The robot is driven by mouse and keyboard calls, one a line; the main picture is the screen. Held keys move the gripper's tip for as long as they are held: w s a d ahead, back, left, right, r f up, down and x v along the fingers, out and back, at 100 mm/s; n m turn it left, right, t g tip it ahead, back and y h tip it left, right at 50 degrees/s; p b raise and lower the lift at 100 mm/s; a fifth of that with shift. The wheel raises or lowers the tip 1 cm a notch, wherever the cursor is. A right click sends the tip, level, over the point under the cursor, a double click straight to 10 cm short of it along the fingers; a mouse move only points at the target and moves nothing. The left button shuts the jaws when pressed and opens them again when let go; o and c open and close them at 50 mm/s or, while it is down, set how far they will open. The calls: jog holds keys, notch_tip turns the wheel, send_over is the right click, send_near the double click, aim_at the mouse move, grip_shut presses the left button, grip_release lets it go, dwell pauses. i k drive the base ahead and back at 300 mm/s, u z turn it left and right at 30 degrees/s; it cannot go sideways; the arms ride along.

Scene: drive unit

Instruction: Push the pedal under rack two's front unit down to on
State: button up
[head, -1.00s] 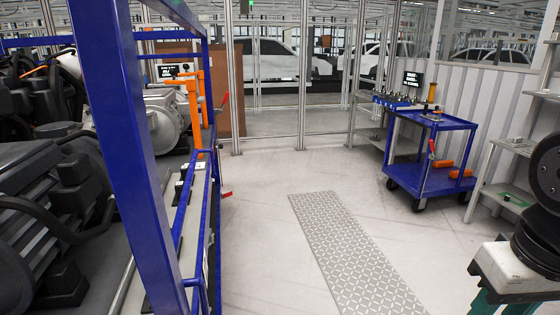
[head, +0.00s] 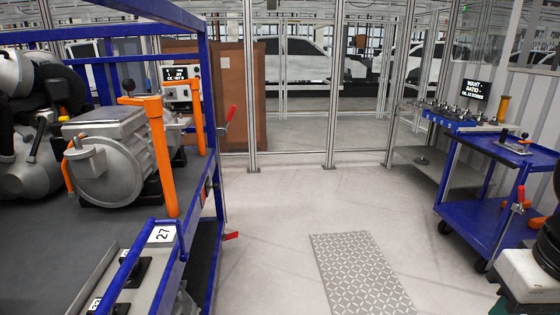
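A blue-framed rack (head: 203,250) fills the left side of the head view. A grey metal drive unit (head: 108,155) stands on its dark deck, with an orange post (head: 162,160) beside it. At the rack's near edge, a pale metal strip carries a white plate marked 27 (head: 162,234) and a small black piece, possibly a pedal (head: 130,270). A second plate is cut off at the bottom edge. I cannot tell which rack is number two or whether the black piece is up or down. My gripper is not in view.
Open pale floor lies right of the rack, with a patterned grey floor plate (head: 360,275). A blue trolley (head: 485,220) stands at the right, with a small display (head: 475,92) behind it. A glass partition (head: 300,100) closes the back. Red-handled clamps (head: 231,236) jut from the rack.

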aim_at(233, 236)
jog(key=u, duration=0.4)
jog(key=i, duration=1.5)
jog(key=u, duration=0.4)
jog(key=k, duration=0.65)
jog(key=z, duration=0.35)
jog(key=i, duration=0.6)
jog(key=z, duration=0.95)
jog(key=i, duration=2.1)
jog(key=u, duration=1.35)
jog(key=i, duration=0.7)
jog(key=u, duration=0.75)
